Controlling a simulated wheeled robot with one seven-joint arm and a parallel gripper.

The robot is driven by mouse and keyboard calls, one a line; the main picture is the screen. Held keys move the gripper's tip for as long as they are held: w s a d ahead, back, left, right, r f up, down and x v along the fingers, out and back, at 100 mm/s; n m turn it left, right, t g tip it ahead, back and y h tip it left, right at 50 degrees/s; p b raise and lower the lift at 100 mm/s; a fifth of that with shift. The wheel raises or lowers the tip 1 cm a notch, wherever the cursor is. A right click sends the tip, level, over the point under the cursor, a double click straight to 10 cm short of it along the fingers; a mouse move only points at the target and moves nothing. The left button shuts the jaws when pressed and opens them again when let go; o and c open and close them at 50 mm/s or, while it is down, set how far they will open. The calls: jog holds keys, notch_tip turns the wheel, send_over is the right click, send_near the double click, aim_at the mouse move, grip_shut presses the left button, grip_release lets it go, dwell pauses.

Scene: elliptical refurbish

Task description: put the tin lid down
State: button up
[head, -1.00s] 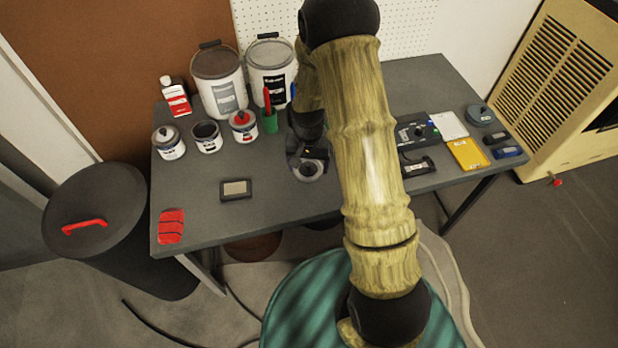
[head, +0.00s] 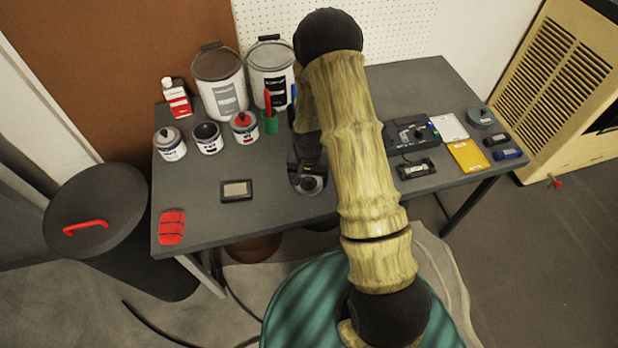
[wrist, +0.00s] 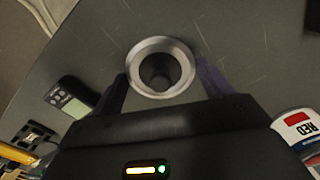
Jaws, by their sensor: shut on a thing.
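My gripper (wrist: 165,85) is shut on the tin lid (wrist: 161,67), a round piece with a silver rim and a dark centre. The lid sits between the two fingers in the wrist view. In the head view the lid (head: 312,185) shows at the end of my gripper, over the middle front of the grey table (head: 270,215). I cannot tell whether it touches the tabletop. Three small tins stand at the back left: one with a grey top (head: 170,143), one with a dark top (head: 207,137), and one with a red top (head: 243,126).
A black meter (head: 416,168) lies to the right. A green cup (head: 270,123) with pens stands behind. Bare tabletop surrounds the lid.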

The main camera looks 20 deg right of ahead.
aim_at(309, 178)
jog(key=shift+f, duration=0.1)
jog(key=o, duration=0.9)
jog(key=shift+d, duration=0.1)
jog(key=shift+o, duration=0.2)
jog(key=shift+w, duration=0.1)
jog(key=shift+w+r, duration=0.1)
jog(key=shift+r, duration=0.45)
notch_tip(309, 178, up, 11)
jog(key=shift+s, duration=0.2)
jog(key=shift+r, duration=0.1)
